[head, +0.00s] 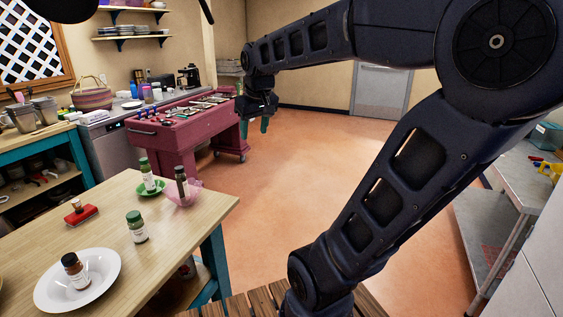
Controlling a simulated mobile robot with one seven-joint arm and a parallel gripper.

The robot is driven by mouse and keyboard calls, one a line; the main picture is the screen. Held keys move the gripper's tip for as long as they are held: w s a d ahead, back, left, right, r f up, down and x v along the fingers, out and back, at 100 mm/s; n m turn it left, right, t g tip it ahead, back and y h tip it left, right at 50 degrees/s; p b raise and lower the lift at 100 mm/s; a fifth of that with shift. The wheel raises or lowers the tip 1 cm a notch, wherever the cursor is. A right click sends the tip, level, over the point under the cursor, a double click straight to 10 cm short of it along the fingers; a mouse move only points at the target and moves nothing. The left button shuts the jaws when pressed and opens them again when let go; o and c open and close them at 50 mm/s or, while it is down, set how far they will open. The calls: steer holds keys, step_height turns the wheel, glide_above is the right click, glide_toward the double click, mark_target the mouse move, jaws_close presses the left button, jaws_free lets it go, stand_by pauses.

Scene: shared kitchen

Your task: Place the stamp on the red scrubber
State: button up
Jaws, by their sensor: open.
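A red block-like thing (81,215), which looks like the red scrubber, lies on the wooden table at the left. A small pale and red upright part (76,204) stands on it. I cannot tell whether this is the scrubber's handle or the stamp. I make out no other stamp for sure. My gripper (254,126) is open, with teal fingertips pointing down. It shows in the upper middle of the head view, to the right of the table, well apart from the red thing. I see nothing between its fingers.
The wooden table (110,200) also holds a white plate (98,290) with a brown bottle, a green-capped bottle (137,227), a green saucer (157,188) with a bottle, and a pink bowl (188,196) with a bottle. A red cart (175,135) stands behind. The floor at centre is clear.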

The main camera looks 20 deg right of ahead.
steer(key=s+d+f+m, duration=0.2)
steer(key=s+d+f, duration=0.2)
steer(key=s+f, duration=0.3)
steer(key=s, duration=0.3)
steer(key=shift+d+m+t, duration=0.15)
steer(key=shift+m+t, duration=0.15)
steer(key=shift+m, duration=0.1)
stand_by(0.5)
